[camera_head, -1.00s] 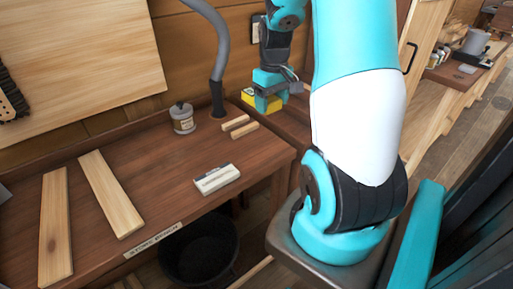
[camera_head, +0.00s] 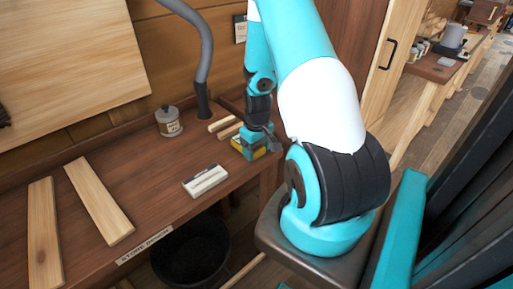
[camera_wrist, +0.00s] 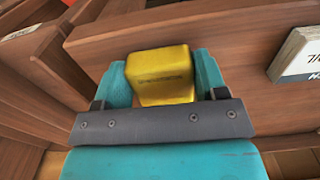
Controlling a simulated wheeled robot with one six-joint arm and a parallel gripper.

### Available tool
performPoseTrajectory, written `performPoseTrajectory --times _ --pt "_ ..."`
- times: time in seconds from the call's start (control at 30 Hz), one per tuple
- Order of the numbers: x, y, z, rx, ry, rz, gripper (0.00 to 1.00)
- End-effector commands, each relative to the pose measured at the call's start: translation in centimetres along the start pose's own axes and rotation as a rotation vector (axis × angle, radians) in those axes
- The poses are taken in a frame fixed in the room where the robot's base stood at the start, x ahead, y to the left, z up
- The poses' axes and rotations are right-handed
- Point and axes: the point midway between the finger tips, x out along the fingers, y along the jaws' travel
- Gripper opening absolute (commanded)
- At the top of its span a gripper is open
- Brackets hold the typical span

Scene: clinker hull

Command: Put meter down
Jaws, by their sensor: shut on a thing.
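The meter is a yellow box (camera_wrist: 162,76) with a dark line of print on its face. In the wrist view it sits between the two teal fingers of my gripper (camera_wrist: 162,82), which is shut on it. In the head view my gripper (camera_head: 250,146) is low at the right end of the wooden bench (camera_head: 150,190), and a little yellow of the meter (camera_head: 262,153) shows under it. I cannot tell whether the meter touches the bench top.
A white labelled block (camera_head: 205,180) lies left of my gripper. Two small wood strips (camera_head: 222,123) lie behind it. A lidded jar (camera_head: 169,121) and a grey hose (camera_head: 205,65) stand at the back. Two planks (camera_head: 98,200) lie at left. A black bucket (camera_head: 190,255) stands below.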

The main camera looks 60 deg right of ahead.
Motion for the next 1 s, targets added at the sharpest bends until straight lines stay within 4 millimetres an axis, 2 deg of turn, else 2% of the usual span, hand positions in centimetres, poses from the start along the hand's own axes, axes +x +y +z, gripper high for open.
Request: performPoseTrajectory --times 0.27,0.3,0.4,0.77,0.87,1.0 --pt "0.3 0.0 0.0 0.000 0.001 0.000 0.38" --pt "0.3 0.0 0.0 0.000 0.001 0.000 0.70" --pt "0.2 0.0 0.0 0.000 0.001 0.000 0.91" --pt "-0.4 0.0 -0.1 0.000 0.003 0.001 0.91" --pt "-1.6 0.1 -0.2 0.000 0.005 0.003 0.91" --pt "-4.4 0.1 -0.2 0.000 0.008 0.004 0.91"
